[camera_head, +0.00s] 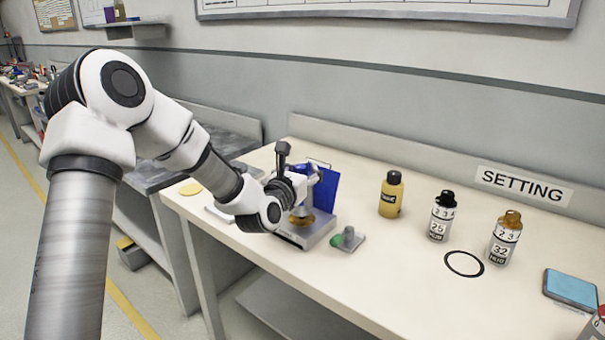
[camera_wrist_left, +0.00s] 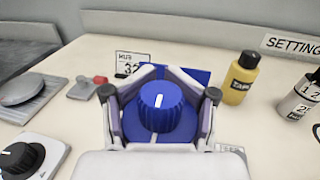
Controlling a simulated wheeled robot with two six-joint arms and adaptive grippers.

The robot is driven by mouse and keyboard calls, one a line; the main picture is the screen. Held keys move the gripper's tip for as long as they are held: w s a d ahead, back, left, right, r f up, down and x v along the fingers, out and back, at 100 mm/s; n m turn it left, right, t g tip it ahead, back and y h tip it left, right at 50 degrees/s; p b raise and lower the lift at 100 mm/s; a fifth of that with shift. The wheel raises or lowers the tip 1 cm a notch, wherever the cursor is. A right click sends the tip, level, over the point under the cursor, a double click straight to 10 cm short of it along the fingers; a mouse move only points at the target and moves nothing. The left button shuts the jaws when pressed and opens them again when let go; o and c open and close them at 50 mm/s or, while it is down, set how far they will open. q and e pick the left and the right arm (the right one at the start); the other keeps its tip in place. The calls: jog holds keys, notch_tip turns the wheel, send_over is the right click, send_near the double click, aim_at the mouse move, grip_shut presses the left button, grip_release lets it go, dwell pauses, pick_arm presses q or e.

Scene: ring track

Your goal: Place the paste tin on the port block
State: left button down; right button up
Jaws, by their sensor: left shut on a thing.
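My left gripper (camera_head: 312,178) reaches over a grey device (camera_head: 308,239) on the bench. In the left wrist view its fingers (camera_wrist_left: 159,103) are closed around a ribbed blue knob-like piece (camera_wrist_left: 160,100) with a white line on top. A blue panel (camera_head: 326,193) stands just behind the gripper. A gold round part (camera_head: 301,219) sits on the grey device below the gripper. A small grey block with a green knob (camera_head: 348,236) lies to the right of it. No label marks the paste tin or the port block, so I cannot tell which they are.
A yellow bottle (camera_head: 391,195) and two numbered bottles (camera_head: 440,216) (camera_head: 504,239) stand to the right. A black ring (camera_head: 464,264) is marked on the clear bench nearby. A blue-topped tray (camera_head: 570,288) lies far right.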

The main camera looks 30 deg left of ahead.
pick_arm(q)
notch_tip(320, 180, down, 3)
jog(key=shift+w+r+b, duration=0.1)
jog(key=shift+b, duration=0.2)
jog(key=shift+r, duration=0.2)
jog(key=shift+s+f, duration=0.15)
jog(key=shift+s, duration=0.05)
jog(key=shift+c, duration=1.7)
grip_release()
jog(key=shift+w, duration=0.15)
jog(key=shift+s, duration=0.2)
jog(key=s+d, duration=0.1)
jog(key=s, duration=1)
jog(key=shift+s+d+r, duration=0.2)
jog(key=shift+s+d, duration=0.15)
jog(key=shift+d, duration=0.05)
